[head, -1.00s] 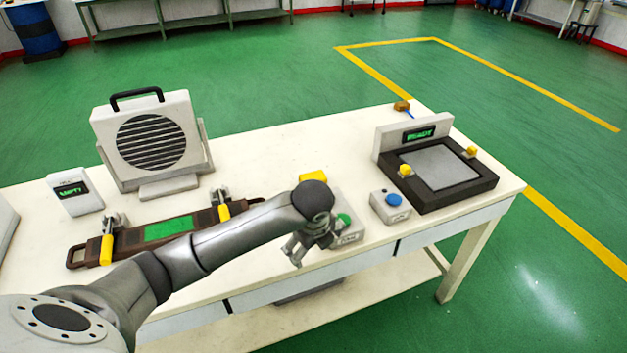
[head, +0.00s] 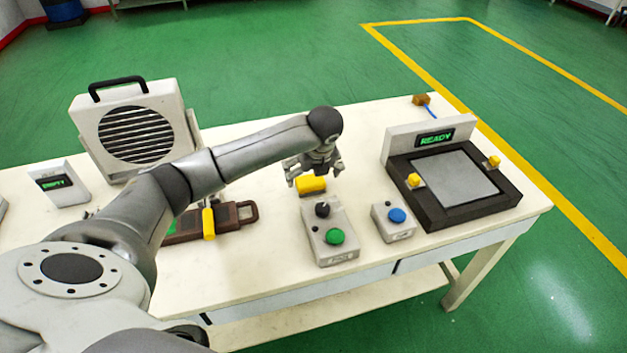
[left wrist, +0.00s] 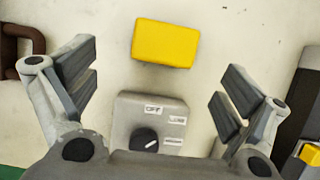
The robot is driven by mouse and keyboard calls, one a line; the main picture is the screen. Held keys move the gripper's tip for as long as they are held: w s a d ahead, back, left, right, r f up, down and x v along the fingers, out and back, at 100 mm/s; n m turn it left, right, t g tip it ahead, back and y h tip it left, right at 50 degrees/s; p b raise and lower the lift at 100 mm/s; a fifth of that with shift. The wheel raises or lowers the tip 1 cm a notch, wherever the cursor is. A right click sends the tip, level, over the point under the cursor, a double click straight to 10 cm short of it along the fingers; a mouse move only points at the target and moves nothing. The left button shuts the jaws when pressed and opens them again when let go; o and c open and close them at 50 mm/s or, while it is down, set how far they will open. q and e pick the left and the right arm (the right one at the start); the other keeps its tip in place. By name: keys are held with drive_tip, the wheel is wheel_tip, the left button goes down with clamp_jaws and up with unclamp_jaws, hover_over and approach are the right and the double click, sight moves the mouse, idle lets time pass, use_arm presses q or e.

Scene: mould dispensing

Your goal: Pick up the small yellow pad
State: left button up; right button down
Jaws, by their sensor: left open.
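The small yellow pad (head: 311,184) lies on the white table, just behind the grey control box with the green button. My left gripper (head: 315,172) is open and empty above it, its fingers partly in front of the pad's far side. In the left wrist view the pad (left wrist: 165,43) is a plain yellow block lying slightly tilted, ahead of and between the open fingers (left wrist: 158,88), not touching them. My right gripper is not in view.
The control box (head: 331,236) with a black knob and green button stands close to the pad. Right of it are a blue-button box (head: 393,222) and a dark press marked READY (head: 435,205). A brown mould (head: 238,222) and grey fan unit (head: 135,130) stand left.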

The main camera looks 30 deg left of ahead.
sight(310, 179)
use_arm(q)
drive_tip(key=shift+x, duration=0.85)
drive_tip(key=shift+a+f, duration=0.1)
drive_tip(key=shift+f, duration=0.15)
drive_tip(key=shift+w+a+f, duration=0.1)
drive_tip(key=shift+w+f, duration=0.15)
drive_tip(key=shift+w, duration=0.05)
drive_tip(key=x, duration=0.2)
drive_tip(key=p+x, duration=0.1)
drive_tip(key=shift+w+a+f, duration=0.15)
drive_tip(key=shift+w+f, duration=0.15)
drive_tip(key=shift+w, duration=0.05)
drive_tip(key=shift+a+f, duration=0.1)
drive_tip(key=shift+f, duration=0.15)
drive_tip(key=shift+w, duration=0.1)
drive_tip(key=c, duration=1.1)
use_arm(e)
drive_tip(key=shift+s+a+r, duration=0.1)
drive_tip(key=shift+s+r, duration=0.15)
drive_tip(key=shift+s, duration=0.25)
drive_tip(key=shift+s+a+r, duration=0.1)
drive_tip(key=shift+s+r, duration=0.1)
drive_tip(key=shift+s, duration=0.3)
